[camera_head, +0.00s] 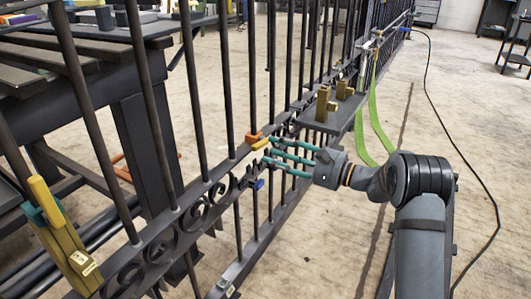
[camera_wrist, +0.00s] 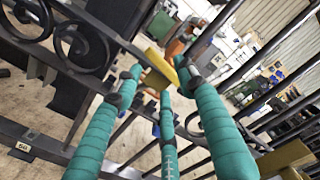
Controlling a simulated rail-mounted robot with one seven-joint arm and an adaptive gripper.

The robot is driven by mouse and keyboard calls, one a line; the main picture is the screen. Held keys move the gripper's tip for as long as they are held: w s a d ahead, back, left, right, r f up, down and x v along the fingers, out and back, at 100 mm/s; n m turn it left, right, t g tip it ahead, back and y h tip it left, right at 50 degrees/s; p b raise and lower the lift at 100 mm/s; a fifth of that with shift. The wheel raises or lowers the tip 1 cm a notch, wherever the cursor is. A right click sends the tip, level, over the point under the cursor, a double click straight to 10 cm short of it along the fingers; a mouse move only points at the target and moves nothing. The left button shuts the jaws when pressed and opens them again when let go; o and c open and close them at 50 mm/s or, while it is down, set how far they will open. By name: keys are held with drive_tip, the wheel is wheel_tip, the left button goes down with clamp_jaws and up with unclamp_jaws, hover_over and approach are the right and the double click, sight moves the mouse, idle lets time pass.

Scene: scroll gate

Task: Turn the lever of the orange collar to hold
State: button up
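The orange collar (camera_head: 254,137) sits on a bar of the dark scroll gate (camera_head: 215,175), near the middle of the head view. A small orange-yellow lever (camera_head: 262,143) sticks out of it towards my gripper. My gripper (camera_head: 268,153) has teal fingers, spread apart, with their tips close to the lever. In the wrist view the lever shows as a yellow block (camera_wrist: 158,66) at the tips of the fingers (camera_wrist: 160,80). I cannot tell whether any finger touches it. Fingers hide part of the collar. No readable hold mark shows by it.
A blue part (camera_head: 258,184) sits just below the fingers. Brass blocks (camera_head: 324,103) stand on a gate ledge to the right. Gate bars stand close around the collar; a dark bench (camera_head: 130,125) is behind.

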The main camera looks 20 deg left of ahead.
sight(262, 147)
drive_tip(key=shift+b+x, duration=0.4)
drive_tip(key=shift+x, duration=1.6)
drive_tip(key=shift+c, duration=0.4)
clamp_jaws()
